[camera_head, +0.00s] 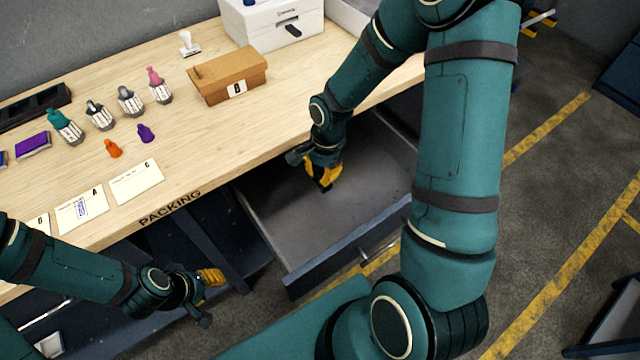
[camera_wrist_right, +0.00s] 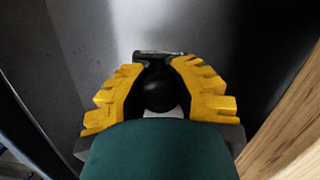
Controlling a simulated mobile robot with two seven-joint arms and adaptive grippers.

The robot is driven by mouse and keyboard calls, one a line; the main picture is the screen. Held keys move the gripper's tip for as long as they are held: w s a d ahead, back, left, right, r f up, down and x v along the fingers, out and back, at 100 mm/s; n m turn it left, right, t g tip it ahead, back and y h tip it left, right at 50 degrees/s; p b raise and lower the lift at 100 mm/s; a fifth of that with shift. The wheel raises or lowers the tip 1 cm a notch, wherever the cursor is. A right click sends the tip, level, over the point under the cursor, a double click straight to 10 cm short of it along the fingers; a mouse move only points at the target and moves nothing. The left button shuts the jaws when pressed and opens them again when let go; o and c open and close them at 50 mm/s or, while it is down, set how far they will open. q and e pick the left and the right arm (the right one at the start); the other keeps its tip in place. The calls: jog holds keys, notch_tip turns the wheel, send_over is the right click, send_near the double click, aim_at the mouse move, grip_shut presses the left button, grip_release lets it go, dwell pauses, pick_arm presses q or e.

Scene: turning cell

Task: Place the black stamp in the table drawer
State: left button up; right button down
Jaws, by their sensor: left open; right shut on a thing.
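The black stamp (camera_wrist_right: 158,92) is between the yellow fingers of my right gripper (camera_wrist_right: 160,75) in the right wrist view. In the head view my right gripper (camera_head: 323,178) is shut on it, inside the outline of the open table drawer (camera_head: 290,225). The stamp is mostly hidden there by the fingers. I cannot tell whether it touches the drawer floor. The drawer is pulled out and looks empty otherwise. My left gripper (camera_head: 211,280) is open and empty, left of the drawer and in front of the table.
The wooden table (camera_head: 285,150) carries a cardboard box (camera_head: 228,78), a white stamp (camera_head: 188,43), several bottles, an orange stamp (camera_head: 113,148), a purple stamp (camera_head: 146,133) and paper cards (camera_head: 137,182). A white container (camera_head: 275,25) stands at the back. The drawer's front wall (camera_head: 350,250) faces the floor.

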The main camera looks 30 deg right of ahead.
aim_at(321, 185)
jog(key=shift+f+b, duration=0.55)
jog(key=shift+f, duration=2.1)
jog(key=shift+f, duration=0.1)
jog(key=c, duration=0.9)
grip_release()
jog(key=shift+c, duration=0.2)
